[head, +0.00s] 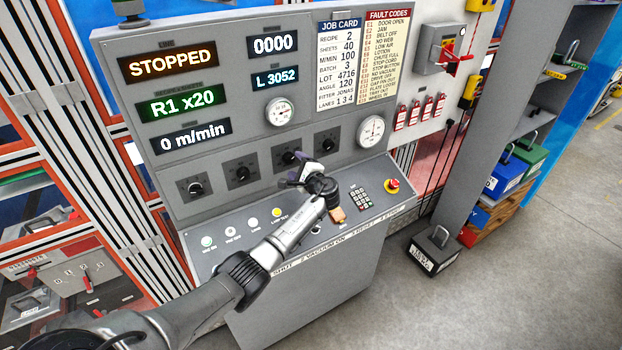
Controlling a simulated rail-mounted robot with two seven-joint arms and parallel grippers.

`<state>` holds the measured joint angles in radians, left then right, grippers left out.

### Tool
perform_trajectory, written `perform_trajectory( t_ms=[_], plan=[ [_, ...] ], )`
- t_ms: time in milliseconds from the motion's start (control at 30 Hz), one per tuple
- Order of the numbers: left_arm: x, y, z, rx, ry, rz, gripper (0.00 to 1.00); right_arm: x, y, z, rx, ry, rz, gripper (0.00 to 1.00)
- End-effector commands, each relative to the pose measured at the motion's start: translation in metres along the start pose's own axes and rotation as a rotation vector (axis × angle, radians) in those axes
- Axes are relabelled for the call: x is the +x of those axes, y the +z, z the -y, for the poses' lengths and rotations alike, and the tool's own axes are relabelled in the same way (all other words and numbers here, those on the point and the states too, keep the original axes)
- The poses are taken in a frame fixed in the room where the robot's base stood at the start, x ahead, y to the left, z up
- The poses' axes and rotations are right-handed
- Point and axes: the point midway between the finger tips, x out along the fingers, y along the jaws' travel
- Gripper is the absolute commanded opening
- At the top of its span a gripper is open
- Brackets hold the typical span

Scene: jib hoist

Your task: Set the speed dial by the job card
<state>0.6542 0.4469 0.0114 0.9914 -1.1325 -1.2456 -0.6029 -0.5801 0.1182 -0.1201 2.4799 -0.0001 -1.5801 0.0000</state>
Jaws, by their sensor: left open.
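The job card (340,62) is on the upper panel and reads M/MIN 100, recipe 2, sheets 40. Below the displays is a row of black dials: a far-left dial (195,188), a second dial (241,174), a third dial (288,156) and a right dial (327,141). Their labels are too small to read, so I cannot tell which is the speed dial. My left gripper (294,171) is open and empty, just in front of and below the third dial, partly covering its lower right. Contact is not clear. My right gripper is not in view.
Displays read STOPPED (172,63), R1 x20 and 0 m/min (193,136). The sloped desk holds lit buttons, a keypad (361,197) and a red stop button (393,185). A red-handled switch (445,50) and red padlocks are at right. A weight block (434,250) sits on the floor.

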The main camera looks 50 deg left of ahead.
Motion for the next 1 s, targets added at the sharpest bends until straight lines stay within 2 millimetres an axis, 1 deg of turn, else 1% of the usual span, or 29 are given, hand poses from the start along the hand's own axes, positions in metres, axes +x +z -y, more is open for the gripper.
perform_trajectory(
  t_ms=[33, 200, 400, 500, 700, 1000],
  plan=[
    [-0.012, -0.001, -0.001, -0.001, -0.001, -0.003, 0.66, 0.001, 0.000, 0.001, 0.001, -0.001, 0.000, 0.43],
    [-0.046, -0.001, -0.001, -0.002, 0.000, -0.003, 0.66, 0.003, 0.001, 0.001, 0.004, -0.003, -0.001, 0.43],
    [-0.080, -0.001, -0.001, -0.002, 0.000, -0.002, 0.66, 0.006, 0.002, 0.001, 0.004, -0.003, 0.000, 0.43],
    [-0.091, -0.001, -0.001, -0.001, 0.000, -0.002, 0.66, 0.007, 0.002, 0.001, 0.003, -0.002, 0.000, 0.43],
    [-0.103, 0.000, 0.000, 0.000, 0.000, -0.001, 0.66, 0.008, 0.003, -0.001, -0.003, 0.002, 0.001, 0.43],
    [-0.106, 0.000, 0.000, 0.000, 0.000, 0.000, 0.66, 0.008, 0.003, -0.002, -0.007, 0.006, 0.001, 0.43]
  ],
)
